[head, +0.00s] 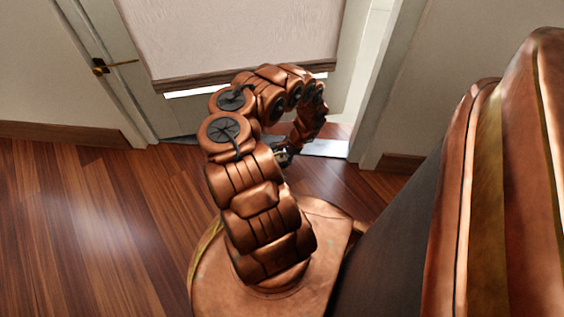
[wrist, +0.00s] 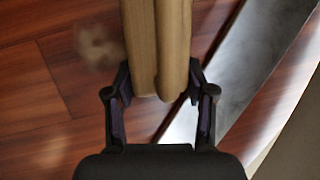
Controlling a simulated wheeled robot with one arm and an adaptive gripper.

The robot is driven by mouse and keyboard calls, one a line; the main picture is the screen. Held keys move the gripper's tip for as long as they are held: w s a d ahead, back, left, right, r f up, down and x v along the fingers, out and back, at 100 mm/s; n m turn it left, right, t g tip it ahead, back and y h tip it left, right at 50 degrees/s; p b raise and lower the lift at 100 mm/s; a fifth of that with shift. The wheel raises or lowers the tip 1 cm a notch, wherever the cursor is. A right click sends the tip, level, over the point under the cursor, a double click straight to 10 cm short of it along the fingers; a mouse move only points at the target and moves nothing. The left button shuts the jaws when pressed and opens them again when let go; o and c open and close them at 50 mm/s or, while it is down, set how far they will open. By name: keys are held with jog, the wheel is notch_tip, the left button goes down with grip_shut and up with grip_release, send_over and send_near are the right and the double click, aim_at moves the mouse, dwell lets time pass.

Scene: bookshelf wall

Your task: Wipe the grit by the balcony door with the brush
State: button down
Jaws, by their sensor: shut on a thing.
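In the wrist view my gripper (wrist: 160,88) is shut on the brush (wrist: 142,40), whose pale wooden body runs up out of the top of the picture. Its bristles are not visible. The grit (wrist: 98,45) shows as a blurred, pale dusty patch on the floor just left of the brush. A fainter pale smear (wrist: 52,150) lies at lower left. In the head view my gripper (head: 284,154) is small and mostly hidden behind my arm, low by the door threshold. The brush and grit cannot be made out there. The balcony door (head: 250,40) has a pale blind over it.
A metal threshold strip (head: 325,148) crosses the doorway; it also shows at right in the wrist view (wrist: 240,75). The door has a brass handle (head: 100,67). The wooden floor (head: 90,220) at left is clear. A white door frame (head: 385,85) stands at right.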

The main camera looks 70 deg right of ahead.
aim_at(285, 182)
jog(key=shift+w+d+r, duration=0.1)
jog(key=shift+w+d, duration=0.1)
jog(key=shift+d, duration=0.4)
jog(key=shift+w+d, duration=0.2)
jog(key=shift+d, duration=0.4)
jog(key=shift+s+d+r+b, duration=0.1)
jog(key=shift+s+d+b, duration=0.05)
jog(key=shift+s, duration=0.35)
jog(key=shift+s+d+r+b, duration=0.1)
jog(key=shift+s+d+b, duration=0.05)
jog(key=shift+s, duration=0.35)
jog(key=shift+s+a+f+p, duration=0.1)
jog(key=shift+s+a+p, duration=0.25)
jog(key=shift+a, duration=0.95)
jog(key=shift+s+a+f+p, duration=0.15)
jog(key=shift+s+a+p, duration=0.2)
jog(key=shift+a, duration=0.95)
jog(key=shift+s+a+f+p, duration=0.1)
jog(key=shift+s+a+p, duration=0.2)
jog(key=shift+a, duration=1)
jog(key=shift+s+a+p, duration=0.3)
jog(key=shift+s+a, duration=0.05)
jog(key=shift+a, duration=0.55)
jog(key=shift+s+a+p, duration=0.25)
jog(key=shift+s+a, duration=0.05)
jog(key=shift+a, duration=0.6)
notch_tip(285, 182, up, 6)
jog(key=p, duration=0.6)
jog(key=shift+d+r, duration=0.1)
jog(key=shift+d, duration=0.05)
